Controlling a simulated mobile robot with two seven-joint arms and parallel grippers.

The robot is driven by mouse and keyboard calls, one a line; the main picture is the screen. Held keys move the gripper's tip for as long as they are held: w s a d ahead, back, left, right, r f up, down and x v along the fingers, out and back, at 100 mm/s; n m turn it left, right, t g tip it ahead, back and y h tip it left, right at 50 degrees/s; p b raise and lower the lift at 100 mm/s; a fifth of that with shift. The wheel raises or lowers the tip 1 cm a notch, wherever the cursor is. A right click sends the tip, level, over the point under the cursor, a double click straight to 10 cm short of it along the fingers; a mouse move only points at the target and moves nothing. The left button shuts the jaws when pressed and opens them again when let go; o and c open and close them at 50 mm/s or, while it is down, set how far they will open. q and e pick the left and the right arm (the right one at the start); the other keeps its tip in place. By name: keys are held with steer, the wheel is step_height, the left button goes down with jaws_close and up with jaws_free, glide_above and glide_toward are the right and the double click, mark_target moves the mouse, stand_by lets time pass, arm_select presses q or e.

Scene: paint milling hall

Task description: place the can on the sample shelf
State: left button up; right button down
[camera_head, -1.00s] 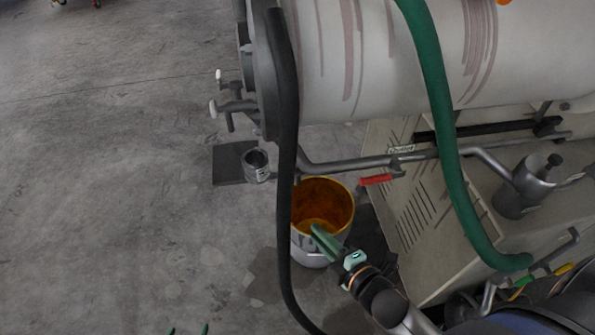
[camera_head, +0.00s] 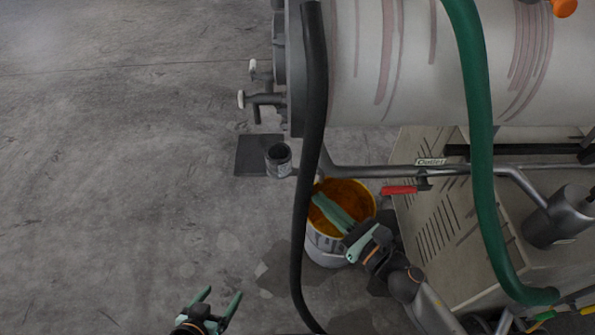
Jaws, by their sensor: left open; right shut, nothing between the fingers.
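I cannot tell whether the can rests on that plate. I cannot make out for certain which surface is the sample shelf. My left gripper (camera_head: 219,296) is at the bottom of the view, open and empty, well below the can in the picture. My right gripper (camera_head: 318,201) is shut and empty, its green fingers over the mouth of a bucket, below and right of the can.
The bucket (camera_head: 322,249) is orange inside. A black hose (camera_head: 311,110) hangs between can and bucket. A red-handled valve (camera_head: 399,190) sits on the pipe. A large pale drum (camera_head: 420,60), green hose (camera_head: 474,90) and beige machine base (camera_head: 425,215) fill the right. Floor at left is clear.

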mark_target(287, 167)
arm_select(q)
steer(key=shift+r+p, duration=0.65)
steer(key=shift+r, duration=0.2)
arm_select(e)
steer(key=x, duration=0.9)
steer(key=shift+w+a, duration=0.1)
